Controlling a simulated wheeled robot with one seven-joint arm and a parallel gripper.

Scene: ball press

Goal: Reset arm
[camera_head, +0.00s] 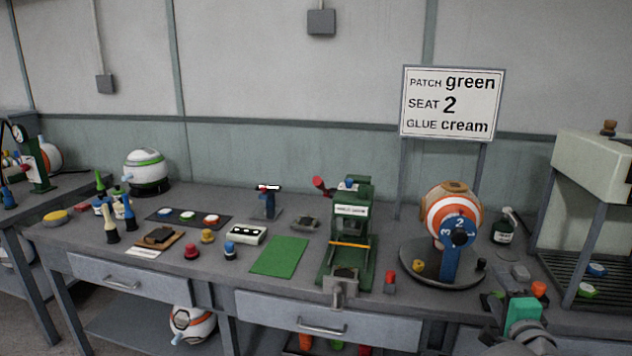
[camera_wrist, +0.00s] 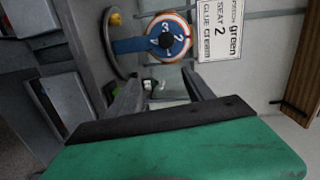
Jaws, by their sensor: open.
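My gripper (camera_head: 506,301) is at the lower right of the head view, at the front edge of the bench by the round ball stand. In the wrist view its two dark fingers (camera_wrist: 165,92) are apart with nothing held between them. An orange and white ball with a blue numbered dial (camera_head: 457,232) sits on the stand; the dial (camera_wrist: 166,42) also shows at the top of the wrist view. A sign (camera_head: 451,102) reads patch green, seat 2, glue cream.
A green press (camera_head: 347,235) stands mid-bench, with a green mat (camera_head: 279,256) to its left. A small bottle (camera_head: 504,228) stands right of the ball stand. A rack (camera_head: 585,245) with a grey box above closes the right side. Small bottles and stamps crowd the left.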

